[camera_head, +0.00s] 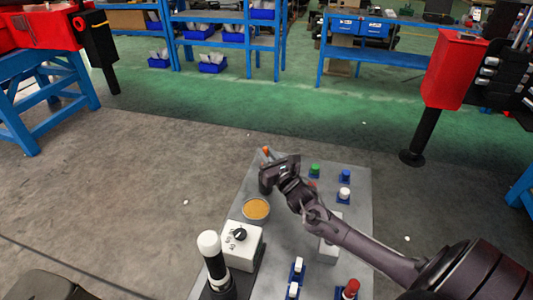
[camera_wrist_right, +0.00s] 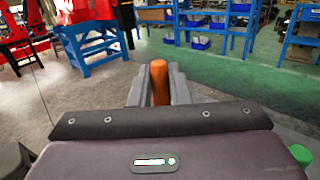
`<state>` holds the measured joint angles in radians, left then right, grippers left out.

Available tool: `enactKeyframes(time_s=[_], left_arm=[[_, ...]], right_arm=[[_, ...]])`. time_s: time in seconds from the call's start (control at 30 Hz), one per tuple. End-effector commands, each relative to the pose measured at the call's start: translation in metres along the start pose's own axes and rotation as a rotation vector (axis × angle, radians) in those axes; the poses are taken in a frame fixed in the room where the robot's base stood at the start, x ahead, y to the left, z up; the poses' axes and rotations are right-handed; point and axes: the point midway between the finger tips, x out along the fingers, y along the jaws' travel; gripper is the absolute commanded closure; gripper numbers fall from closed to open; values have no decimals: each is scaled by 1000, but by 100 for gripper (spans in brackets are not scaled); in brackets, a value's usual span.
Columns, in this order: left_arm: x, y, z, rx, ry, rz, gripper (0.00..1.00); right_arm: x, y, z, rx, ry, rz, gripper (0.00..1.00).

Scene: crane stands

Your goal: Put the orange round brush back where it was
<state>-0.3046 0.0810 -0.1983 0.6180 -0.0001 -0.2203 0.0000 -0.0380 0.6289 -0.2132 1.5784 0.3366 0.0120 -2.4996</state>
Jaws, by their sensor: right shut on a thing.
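My right gripper (camera_head: 267,160) is over the far left part of a grey table (camera_head: 289,245). It is shut on the orange round brush (camera_head: 266,150), whose orange end sticks up past the fingers. In the right wrist view the brush (camera_wrist_right: 160,82) stands upright between the two grey fingers of the right gripper (camera_wrist_right: 160,88). The lower part of the brush is hidden by the gripper. I cannot tell whether it touches the table. My left gripper is not in view.
A round dish with a yellow-orange inside (camera_head: 256,209) is just nearer than the gripper. A white box with a black knob (camera_head: 240,243) and a white-topped black post (camera_head: 213,262) stand at front left.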

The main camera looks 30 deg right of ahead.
Motion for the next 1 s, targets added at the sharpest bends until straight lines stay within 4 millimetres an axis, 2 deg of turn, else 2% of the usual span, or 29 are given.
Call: enactKeyframes(time_s=[0.27, 0.3, 0.43, 0.77, 0.87, 1.0], left_arm=[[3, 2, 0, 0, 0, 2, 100], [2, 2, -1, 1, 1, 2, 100], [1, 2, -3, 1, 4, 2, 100], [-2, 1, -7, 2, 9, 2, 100], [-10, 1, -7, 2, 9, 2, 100], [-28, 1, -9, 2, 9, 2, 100]], right_arm=[[0, 0, -2, 0, 0, 0, 100], [0, 0, -1, 0, 0, 0, 79], [0, 0, -1, 0, 0, 0, 62], [-1, 0, 2, 1, 0, 0, 62], [-11, 0, 3, 0, 4, 1, 62], [-38, 1, 5, 0, 7, 1, 62]])
